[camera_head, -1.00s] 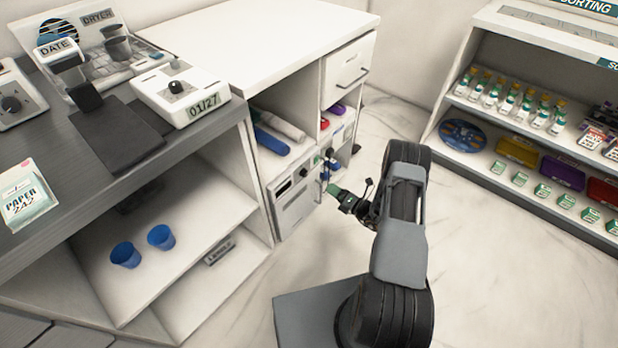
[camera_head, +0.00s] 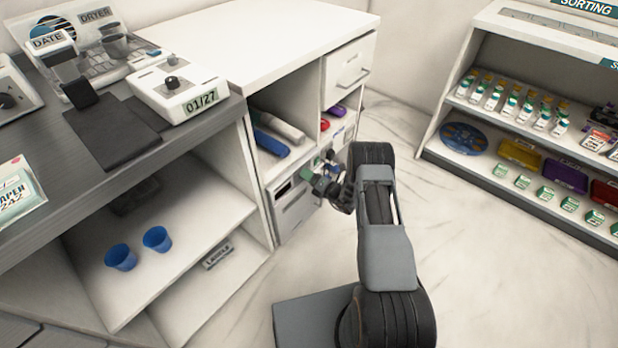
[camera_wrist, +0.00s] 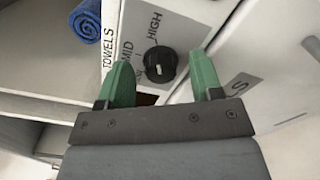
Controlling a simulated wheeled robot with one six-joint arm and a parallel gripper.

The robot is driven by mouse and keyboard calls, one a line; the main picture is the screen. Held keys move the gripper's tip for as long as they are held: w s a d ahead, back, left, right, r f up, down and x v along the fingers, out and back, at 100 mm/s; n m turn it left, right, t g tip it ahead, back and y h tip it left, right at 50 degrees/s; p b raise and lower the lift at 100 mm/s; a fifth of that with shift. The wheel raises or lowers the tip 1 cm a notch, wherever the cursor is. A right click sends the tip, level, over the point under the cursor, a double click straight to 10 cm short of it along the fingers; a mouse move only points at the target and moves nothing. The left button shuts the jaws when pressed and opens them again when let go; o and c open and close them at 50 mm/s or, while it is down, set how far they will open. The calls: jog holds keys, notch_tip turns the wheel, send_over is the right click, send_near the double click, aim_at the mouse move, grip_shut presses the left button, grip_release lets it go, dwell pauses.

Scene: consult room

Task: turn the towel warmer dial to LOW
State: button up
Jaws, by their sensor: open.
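The towel warmer (camera_head: 292,212) sits low in the white cabinet in the head view, with its front partly behind my gripper (camera_head: 312,180). In the wrist view its black round dial (camera_wrist: 160,64) is on a grey panel (camera_wrist: 180,28) marked HIGH and MID beside the word TOWELS. The LOW mark is not visible. A small white mark shows on the dial, but its exact setting is hard to tell. My gripper's green fingers (camera_wrist: 163,80) are open, one on each side of the dial in the picture. Nothing is held, and I cannot tell whether they touch the dial.
A white drawer (camera_head: 349,68) is above right. Blue cups (camera_head: 121,257) stand on the left shelf. The floor (camera_head: 480,260) at right is clear.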

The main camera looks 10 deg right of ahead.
jog(key=c, duration=0.9)
jog(key=shift+s+a+f+n+b, duration=0.15)
jog(key=shift+n+b, duration=2.1)
jog(key=shift+n, duration=1.7)
jog(key=shift+s+a+r+n+b, duration=0.15)
jog(key=shift+n+b, duration=2.1)
jog(key=shift+n, duration=1.75)
jog(key=shift+a+f+n+b, duration=0.15)
jog(key=shift+n+b, duration=2.1)
jog(key=shift+n, duration=1.7)
